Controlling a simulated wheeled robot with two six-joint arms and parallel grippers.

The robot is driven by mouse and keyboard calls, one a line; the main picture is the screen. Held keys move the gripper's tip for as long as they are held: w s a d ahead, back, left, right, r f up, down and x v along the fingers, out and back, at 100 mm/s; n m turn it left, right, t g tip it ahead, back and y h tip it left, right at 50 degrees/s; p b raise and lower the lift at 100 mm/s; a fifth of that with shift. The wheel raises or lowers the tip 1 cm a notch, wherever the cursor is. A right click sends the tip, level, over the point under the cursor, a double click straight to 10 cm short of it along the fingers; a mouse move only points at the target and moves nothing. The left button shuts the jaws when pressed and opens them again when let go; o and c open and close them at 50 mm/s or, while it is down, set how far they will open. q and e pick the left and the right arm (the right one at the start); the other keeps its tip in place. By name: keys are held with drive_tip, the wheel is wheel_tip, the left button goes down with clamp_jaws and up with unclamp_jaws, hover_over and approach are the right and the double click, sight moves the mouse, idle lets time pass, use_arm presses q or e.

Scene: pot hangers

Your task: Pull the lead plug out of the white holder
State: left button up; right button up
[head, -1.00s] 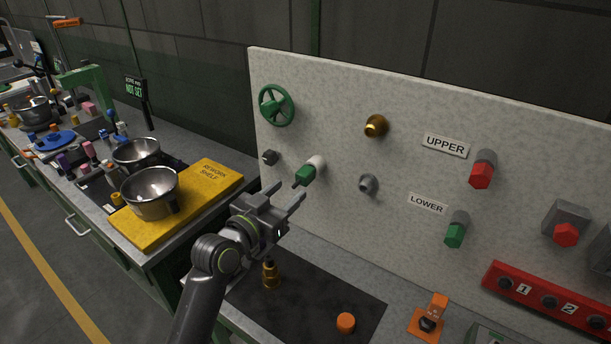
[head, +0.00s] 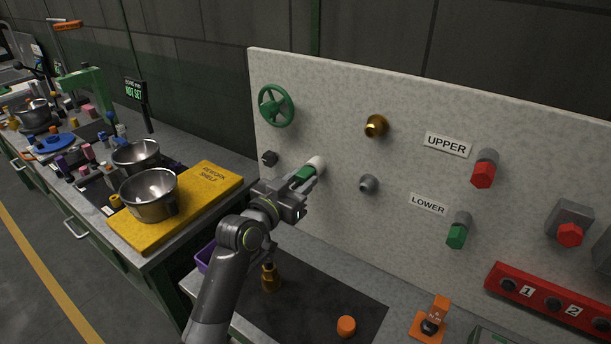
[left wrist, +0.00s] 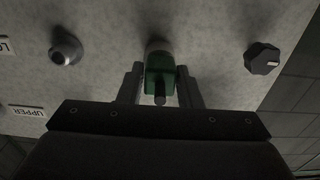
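The lead plug is a green block (left wrist: 160,75) with a dark stub towards the camera. It sits in the white holder (head: 317,163) on the upright speckled panel. In the head view the green plug (head: 303,175) is partly hidden by my left gripper (head: 298,184). In the left wrist view the fingers of my left gripper (left wrist: 161,88) flank the plug closely on both sides, drawn well inward on the palm, and look shut on it. The plug's far end meets the pale holder (left wrist: 158,46). My right gripper is not in view.
The panel also carries a green handwheel (head: 276,105), a dark knob (head: 269,158), a brass knob (head: 376,125) and a grey socket (head: 368,184). Below are a brass bottle-shaped piece (head: 271,278) and an orange cap (head: 346,326) on a dark mat. A yellow shelf (head: 205,190) holds a bowl.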

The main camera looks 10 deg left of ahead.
use_arm(q)
clamp_jaws()
drive_tip(key=shift+s, duration=0.2)
drive_tip(key=shift+s+a, duration=0.2)
drive_tip(key=shift+s, duration=0.15)
drive_tip(key=shift+s+a, duration=0.1)
drive_tip(key=shift+s, duration=0.15)
idle(0.6)
drive_tip(key=p+v, duration=0.1)
drive_tip(key=v, duration=0.4)
idle(0.9)
